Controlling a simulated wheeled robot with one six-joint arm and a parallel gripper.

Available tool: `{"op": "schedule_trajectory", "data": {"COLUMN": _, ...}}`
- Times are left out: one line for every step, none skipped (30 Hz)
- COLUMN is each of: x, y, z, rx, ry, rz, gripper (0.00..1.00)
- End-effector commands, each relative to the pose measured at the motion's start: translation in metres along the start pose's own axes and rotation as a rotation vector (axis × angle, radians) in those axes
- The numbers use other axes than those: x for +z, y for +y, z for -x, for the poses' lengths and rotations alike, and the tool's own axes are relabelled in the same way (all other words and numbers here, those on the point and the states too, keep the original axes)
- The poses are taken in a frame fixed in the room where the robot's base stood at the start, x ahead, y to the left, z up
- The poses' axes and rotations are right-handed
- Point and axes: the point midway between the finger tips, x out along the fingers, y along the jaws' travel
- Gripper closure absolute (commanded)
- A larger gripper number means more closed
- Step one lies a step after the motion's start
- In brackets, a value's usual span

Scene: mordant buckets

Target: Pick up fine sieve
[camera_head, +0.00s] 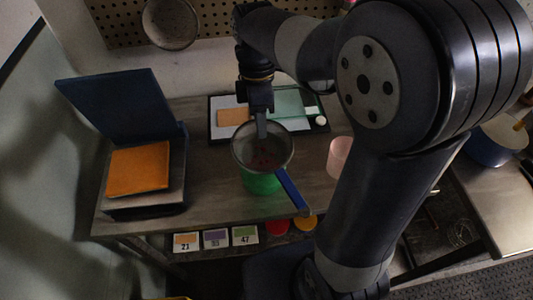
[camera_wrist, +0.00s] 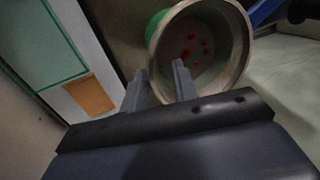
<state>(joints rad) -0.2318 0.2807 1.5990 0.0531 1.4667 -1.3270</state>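The fine sieve (camera_head: 287,146) is a round mesh with a metal rim and a blue handle (camera_head: 293,192). It rests on top of a green bucket (camera_head: 262,183), with red bits showing in or through the mesh. In the wrist view the sieve's rim (camera_wrist: 240,50) fills the upper right, with the green bucket wall (camera_wrist: 153,25) at its left. My gripper (camera_head: 262,133) is at the sieve's far rim. In the wrist view its two fingers (camera_wrist: 158,80) stand apart near the rim's lower left edge. I cannot tell whether the rim lies between them.
A blue open-lidded box with an orange sheet (camera_head: 139,168) stands at the left on the bench. A tray with an orange piece (camera_head: 233,116) lies behind. A pink cup (camera_head: 338,156) is to the right. A round pan-like item (camera_head: 171,23) hangs on the pegboard (camera_head: 120,22).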

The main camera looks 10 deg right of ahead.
Motion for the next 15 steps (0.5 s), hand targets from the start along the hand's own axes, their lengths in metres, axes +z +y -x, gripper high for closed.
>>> {"op": "schedule_trajectory", "data": {"x": 0.0000, "y": 0.0000, "z": 0.0002, "rx": 0.000, "ry": 0.000, "rz": 0.000, "gripper": 0.72}}
{"op": "schedule_trajectory", "data": {"x": 0.0000, "y": 0.0000, "z": 0.0002, "rx": 0.000, "ry": 0.000, "rz": 0.000, "gripper": 0.72}}
{"op": "schedule_trajectory", "data": {"x": 0.0000, "y": 0.0001, "z": 0.0003, "rx": 0.000, "ry": 0.000, "rz": 0.000, "gripper": 0.72}}
{"op": "schedule_trajectory", "data": {"x": 0.0000, "y": 0.0000, "z": 0.0003, "rx": 0.000, "ry": 0.000, "rz": 0.000, "gripper": 0.74}}
{"op": "schedule_trajectory", "data": {"x": 0.0000, "y": 0.0000, "z": 0.0003, "rx": 0.000, "ry": 0.000, "rz": 0.000, "gripper": 0.77}}
{"op": "schedule_trajectory", "data": {"x": 0.0000, "y": 0.0000, "z": 0.0004, "rx": 0.000, "ry": 0.000, "rz": 0.000, "gripper": 0.80}}
{"op": "schedule_trajectory", "data": {"x": 0.0000, "y": 0.0000, "z": 0.0004, "rx": 0.000, "ry": 0.000, "rz": 0.000, "gripper": 0.83}}
{"op": "schedule_trajectory", "data": {"x": 0.0000, "y": 0.0001, "z": 0.0004, "rx": 0.000, "ry": 0.000, "rz": 0.000, "gripper": 0.85}}
{"op": "schedule_trajectory", "data": {"x": 0.0000, "y": 0.0000, "z": 0.0005, "rx": 0.000, "ry": 0.000, "rz": 0.000, "gripper": 0.88}}
{"op": "schedule_trajectory", "data": {"x": 0.0000, "y": 0.0000, "z": 0.0005, "rx": 0.000, "ry": 0.000, "rz": 0.000, "gripper": 0.91}}
{"op": "schedule_trajectory", "data": {"x": 0.0001, "y": 0.0000, "z": 0.0005, "rx": 0.000, "ry": 0.000, "rz": 0.000, "gripper": 0.93}}
{"op": "schedule_trajectory", "data": {"x": 0.0001, "y": 0.0000, "z": 0.0005, "rx": 0.000, "ry": 0.000, "rz": 0.000, "gripper": 0.97}}
{"op": "schedule_trajectory", "data": {"x": 0.0001, "y": 0.0000, "z": 0.0006, "rx": 0.000, "ry": 0.000, "rz": 0.000, "gripper": 0.99}}
{"op": "schedule_trajectory", "data": {"x": 0.0001, "y": 0.0000, "z": 0.0006, "rx": 0.000, "ry": 0.000, "rz": 0.000, "gripper": 1.00}}
{"op": "schedule_trajectory", "data": {"x": 0.0001, "y": 0.0000, "z": 0.0006, "rx": 0.000, "ry": 0.000, "rz": 0.000, "gripper": 1.00}}
